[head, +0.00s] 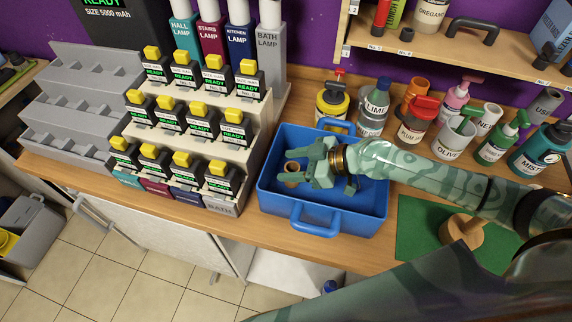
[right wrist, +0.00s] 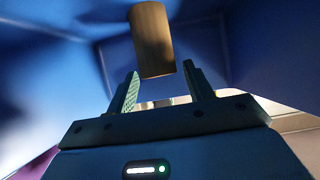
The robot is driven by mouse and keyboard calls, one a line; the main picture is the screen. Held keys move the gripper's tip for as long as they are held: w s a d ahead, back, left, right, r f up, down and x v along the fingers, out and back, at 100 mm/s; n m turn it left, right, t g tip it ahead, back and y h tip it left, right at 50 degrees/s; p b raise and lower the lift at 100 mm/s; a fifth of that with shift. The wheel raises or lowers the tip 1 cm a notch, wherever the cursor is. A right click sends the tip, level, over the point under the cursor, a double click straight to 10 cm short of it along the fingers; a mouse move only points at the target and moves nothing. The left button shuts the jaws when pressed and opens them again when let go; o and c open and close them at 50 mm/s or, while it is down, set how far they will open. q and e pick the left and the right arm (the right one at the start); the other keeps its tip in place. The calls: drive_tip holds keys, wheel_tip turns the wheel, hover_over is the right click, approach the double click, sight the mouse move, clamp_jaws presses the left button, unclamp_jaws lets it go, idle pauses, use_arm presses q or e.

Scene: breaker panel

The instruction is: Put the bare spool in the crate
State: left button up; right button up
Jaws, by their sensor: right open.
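The blue crate (head: 273,207) stands on the wooden counter with its handle toward the front. My right gripper (head: 297,168) reaches into the crate's opening from the right, jaws open. The bare spool (head: 291,176), a small plain tan cylinder, shows at the fingertips over the crate's left part. In the right wrist view the spool (right wrist: 152,40) is just past the spread fingers (right wrist: 160,85), with blue crate walls around it. It appears apart from both fingers. Whether it rests on the crate floor is hard to tell. My left gripper does not show.
A tiered rack (head: 265,120) of yellow-topped units stands left of the crate. Bottles and jars, including a red-lidded jar (head: 418,118), line the back right. A green mat (head: 415,225) with a wooden piece (head: 462,232) lies at right, partly under my arm.

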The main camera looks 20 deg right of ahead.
drive_tip(key=v, duration=0.4)
drive_tip(key=shift+s+d+b, duration=0.25)
drive_tip(key=shift+d+b, duration=0.05)
drive_tip(key=shift+d, duration=0.05)
drive_tip(key=shift+s+d+r, duration=0.2)
drive_tip(key=shift+r, duration=0.05)
